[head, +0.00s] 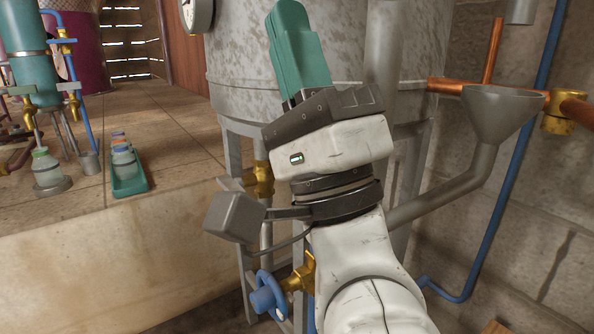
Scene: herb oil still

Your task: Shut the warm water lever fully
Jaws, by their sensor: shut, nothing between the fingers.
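My gripper (286,18) points up in the middle of the head view, its teal fingers together and empty, in front of the large mottled grey tank (237,70). No lever that I can clearly identify as the warm water lever shows. A brass valve (263,178) sits below the tank, just left of my wrist and partly hidden. A blue round handle (267,298) on a brass valve body (300,277) is lower down, left of my arm. My arm and gripper hide part of the tank front and the pipes behind.
A grey funnel (503,105) with a slanting pipe stands right of my arm. Copper pipe (445,86) and blue pipe (514,152) run by the stone wall. On the tiled ledge at left are a teal vessel (35,78), a glass jar (46,169) and a green bottle tray (133,185).

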